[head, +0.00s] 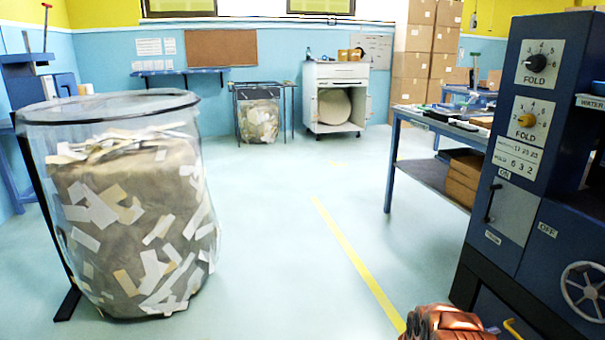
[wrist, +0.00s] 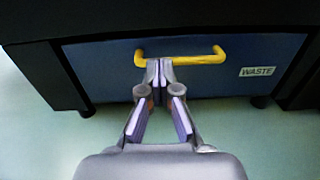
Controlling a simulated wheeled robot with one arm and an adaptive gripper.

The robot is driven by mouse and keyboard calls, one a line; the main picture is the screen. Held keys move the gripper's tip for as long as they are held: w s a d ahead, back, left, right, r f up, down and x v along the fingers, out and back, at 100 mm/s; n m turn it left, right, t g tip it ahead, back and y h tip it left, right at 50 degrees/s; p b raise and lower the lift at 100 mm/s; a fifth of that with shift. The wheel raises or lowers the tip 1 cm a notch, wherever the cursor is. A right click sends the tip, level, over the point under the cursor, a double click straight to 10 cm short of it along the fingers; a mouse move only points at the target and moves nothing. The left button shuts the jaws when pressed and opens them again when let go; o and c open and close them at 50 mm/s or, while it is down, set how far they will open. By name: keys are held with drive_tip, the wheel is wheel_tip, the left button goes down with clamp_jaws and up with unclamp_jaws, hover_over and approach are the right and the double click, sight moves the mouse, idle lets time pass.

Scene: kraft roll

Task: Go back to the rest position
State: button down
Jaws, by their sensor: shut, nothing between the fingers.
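My gripper (wrist: 160,72) shows in the wrist view with its fingertips together and nothing between them. The tips overlap the yellow handle (wrist: 205,60) of the blue waste drawer (wrist: 215,80) in the picture. I cannot tell whether they touch it. The drawer carries a white WASTE label (wrist: 257,71) and looks shut. In the head view, a bit of the yellow handle (head: 512,328) shows at the bottom right. A reddish-brown part, probably of my arm, shows at the bottom edge there. My gripper is not visible in the head view.
The blue machine (head: 535,150) with FOLD dials and a handwheel stands close at right. A clear bin (head: 205,225) of paper scraps stands at left. A workbench (head: 395,165) is behind the machine. The floor (head: 290,240) between them is clear, with a yellow line.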

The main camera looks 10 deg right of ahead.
drive_tip(key=s+r+m+g+p, duration=0.3)
drive_tip(key=r+m+p, duration=0.15)
drive_tip(key=r, duration=1.15)
drive_tip(key=s+a+r+m+g+y+p, duration=0.1)
drive_tip(key=s+a+r+m+g+p, duration=0.2)
drive_tip(key=r, duration=0.6)
drive_tip(key=s+a+r+m+g+y+p, duration=0.15)
drive_tip(key=s+a+r+p, duration=0.3)
drive_tip(key=r, duration=0.55)
drive_tip(key=s+a+r+m+g+y+p, duration=0.1)
drive_tip(key=s+a+r+m+y+p, duration=0.25)
drive_tip(key=r, duration=0.55)
drive_tip(key=s+a+r+m+t+y+p, duration=0.1)
drive_tip(key=s+a+r+y+p, duration=0.3)
drive_tip(key=a, duration=0.9)
drive_tip(key=s+a+r+m+t+y+p, duration=0.2)
drive_tip(key=s+a+r+m+y+p, duration=0.1)
drive_tip(key=s+a+r+p, duration=0.7)
drive_tip(key=s+a+r+m+t+y+p, duration=0.2)
drive_tip(key=s+a+r+y+p, duration=0.3)
drive_tip(key=a, duration=1.2)
drive_tip(key=s+r+p, duration=0.3)
drive_tip(key=r, duration=0.3)
drive_tip(key=shift+s+a, duration=0.2)
drive_tip(key=shift+s, duration=0.15)
drive_tip(key=shift+m, duration=0.25)
